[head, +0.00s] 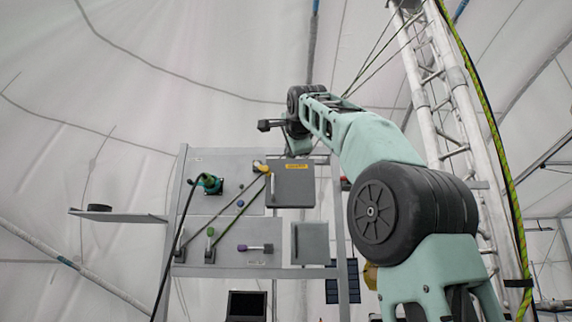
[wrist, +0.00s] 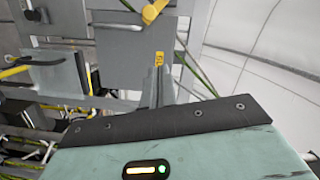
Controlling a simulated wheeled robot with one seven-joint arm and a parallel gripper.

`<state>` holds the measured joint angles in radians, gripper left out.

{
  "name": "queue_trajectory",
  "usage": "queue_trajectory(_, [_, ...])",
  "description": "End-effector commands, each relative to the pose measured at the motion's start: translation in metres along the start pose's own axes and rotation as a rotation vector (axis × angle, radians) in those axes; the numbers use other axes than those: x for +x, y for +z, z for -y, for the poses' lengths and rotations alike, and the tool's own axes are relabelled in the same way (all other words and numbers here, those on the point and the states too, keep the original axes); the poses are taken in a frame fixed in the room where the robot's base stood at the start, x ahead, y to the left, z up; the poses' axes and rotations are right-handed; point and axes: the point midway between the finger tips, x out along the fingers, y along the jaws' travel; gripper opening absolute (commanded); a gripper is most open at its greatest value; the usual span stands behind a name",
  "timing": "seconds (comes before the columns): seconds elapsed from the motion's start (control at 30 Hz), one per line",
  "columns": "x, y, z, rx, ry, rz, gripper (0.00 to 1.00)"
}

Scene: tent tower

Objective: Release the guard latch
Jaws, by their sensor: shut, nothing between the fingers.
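A grey square guard cover (head: 292,188) with a yellow label sits at the upper right of the panel. A yellow lever (head: 264,168) stands at the cover's upper left corner. The wrist view shows the cover (wrist: 128,45) turned sideways, with the yellow lever (wrist: 153,11) at the top edge. No part is clearly marked as the latch. My gripper (wrist: 158,82) is shut and empty. Its grey fingers point at the labelled edge of the cover and appear in front of it; contact cannot be told. In the head view my wrist is above the cover and the fingertips are hidden.
The panel (head: 233,163) also holds a green plug with a black cable (head: 166,262), a green-handled lever (head: 210,242), a purple handle (head: 256,248) and a lower grey box (head: 310,243). A side shelf (head: 130,216) carries a dark ring. A truss tower (head: 440,110) stands at right.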

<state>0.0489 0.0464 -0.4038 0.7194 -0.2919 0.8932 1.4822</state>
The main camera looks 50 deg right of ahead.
Motion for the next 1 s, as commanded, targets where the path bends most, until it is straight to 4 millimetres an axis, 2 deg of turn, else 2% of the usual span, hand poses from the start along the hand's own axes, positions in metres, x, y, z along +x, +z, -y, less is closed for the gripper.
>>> queue_trajectory(0.1, [-0.020, 0.001, -0.002, 0.001, -0.004, 0.002, 0.00])
queue_trajectory(0.3, [-0.037, 0.000, 0.001, 0.001, -0.001, 0.001, 0.00])
queue_trajectory(0.77, [-0.038, 0.000, 0.006, -0.026, 0.006, 0.000, 0.00])
queue_trajectory(0.87, [-0.037, 0.002, 0.017, -0.110, 0.024, 0.000, 0.00])
queue_trajectory(1.0, [-0.035, 0.007, 0.035, -0.309, 0.065, 0.000, 0.00])
